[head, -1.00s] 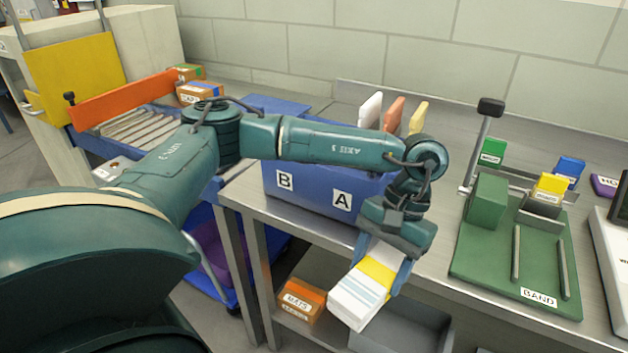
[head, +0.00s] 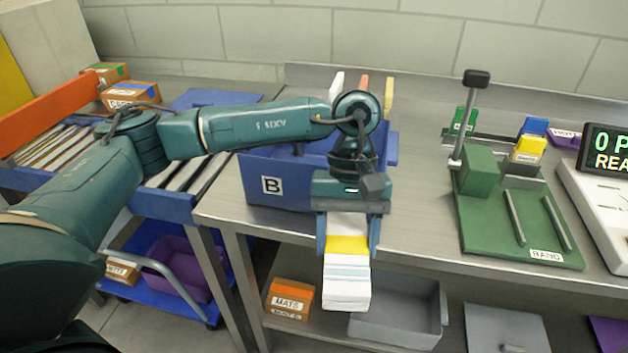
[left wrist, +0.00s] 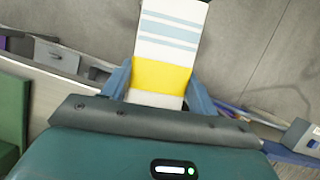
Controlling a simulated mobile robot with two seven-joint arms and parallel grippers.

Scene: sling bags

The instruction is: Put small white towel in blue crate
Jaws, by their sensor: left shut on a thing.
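My left gripper (head: 348,240) is shut on a folded white towel (head: 347,291) with a yellow band and pale blue stripes. The towel hangs out in front of the table's front edge, below the gripper. In the left wrist view the towel (left wrist: 166,40) sits between the two blue fingers (left wrist: 160,88). The blue crate (head: 262,190) with a "B" label stands on the metal table, behind and to the left of the gripper. My left arm crosses over the crate and hides part of its front and inside. My right gripper is not in view.
A green band fixture (head: 520,230) with an upright lever stands right of the crate. A display device (head: 604,190) is at the far right. A roller conveyor (head: 50,155) is at the left. A grey bin (head: 395,318) and a MATS box (head: 290,299) sit on the lower shelf.

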